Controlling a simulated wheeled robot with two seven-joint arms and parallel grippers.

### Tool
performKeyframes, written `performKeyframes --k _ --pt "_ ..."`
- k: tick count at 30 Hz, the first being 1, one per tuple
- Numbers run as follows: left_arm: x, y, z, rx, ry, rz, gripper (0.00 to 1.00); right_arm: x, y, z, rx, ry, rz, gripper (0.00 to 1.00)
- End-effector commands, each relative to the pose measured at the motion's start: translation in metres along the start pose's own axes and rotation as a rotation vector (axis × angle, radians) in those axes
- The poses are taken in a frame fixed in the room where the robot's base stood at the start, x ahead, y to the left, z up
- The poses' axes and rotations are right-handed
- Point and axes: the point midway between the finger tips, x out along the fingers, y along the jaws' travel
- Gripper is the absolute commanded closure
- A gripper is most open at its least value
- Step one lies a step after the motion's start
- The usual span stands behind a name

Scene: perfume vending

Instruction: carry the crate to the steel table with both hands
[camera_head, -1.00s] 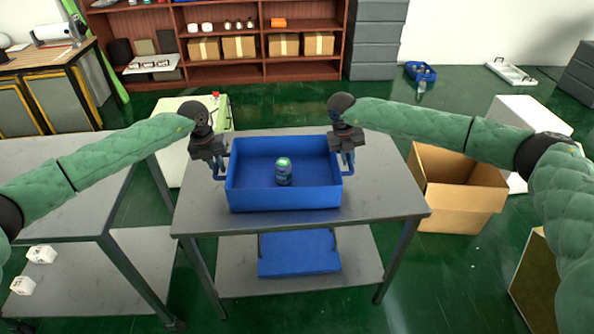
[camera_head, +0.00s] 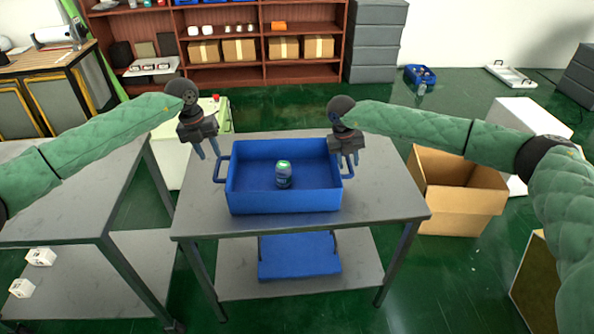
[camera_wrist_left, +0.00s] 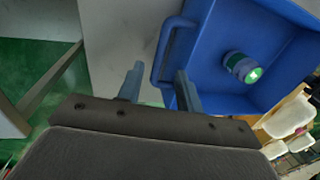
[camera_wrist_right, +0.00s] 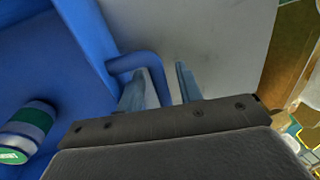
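The blue crate (camera_head: 285,200) sits flat on the steel table (camera_head: 385,205), with a handle at each side. A bottle with a green cap (camera_head: 284,175) stands inside it; it also shows in the left wrist view (camera_wrist_left: 242,67). My left gripper (camera_head: 208,154) is open and empty, above and to the left of the crate's left handle (camera_head: 219,170), apart from it. In the left wrist view this handle (camera_wrist_left: 160,55) lies beyond the fingertips. My right gripper (camera_head: 347,160) is at the right handle. In the right wrist view its fingers (camera_wrist_right: 160,80) are apart, with the handle (camera_wrist_right: 135,62) between them.
Another grey table (camera_head: 75,205) stands at the left, with a gap before the steel table. A blue item (camera_head: 298,255) lies on the lower shelf. An open cardboard box (camera_head: 455,190) is on the floor at the right. Shelves (camera_head: 230,75) stand behind.

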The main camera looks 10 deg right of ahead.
Motion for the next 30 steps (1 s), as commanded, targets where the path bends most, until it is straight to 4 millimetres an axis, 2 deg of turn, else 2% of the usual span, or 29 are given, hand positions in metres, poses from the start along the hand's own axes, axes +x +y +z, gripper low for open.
performKeyframes --k 3,6,14,20,30 --pt "-0.02 0.0 0.0 0.0 -0.002 0.001 0.64 0.0 0.0 0.0 0.0 0.0 0.0 0.64" --pt "-0.031 0.0 0.0 0.0 -0.001 0.0 0.64 0.0 0.0 0.0 0.0 0.0 0.0 0.64" --pt "-0.043 0.0 0.0 0.0 0.001 0.0 0.64 -0.005 0.0 0.0 0.0 -0.001 0.0 0.64" --pt "-0.043 0.0 0.0 0.0 0.0 0.0 0.64 -0.033 0.0 0.001 0.0 -0.002 0.0 0.64" --pt "-0.043 0.0 0.0 0.0 0.0 0.0 0.64 -0.096 0.0 0.001 0.0 -0.002 0.001 0.64"
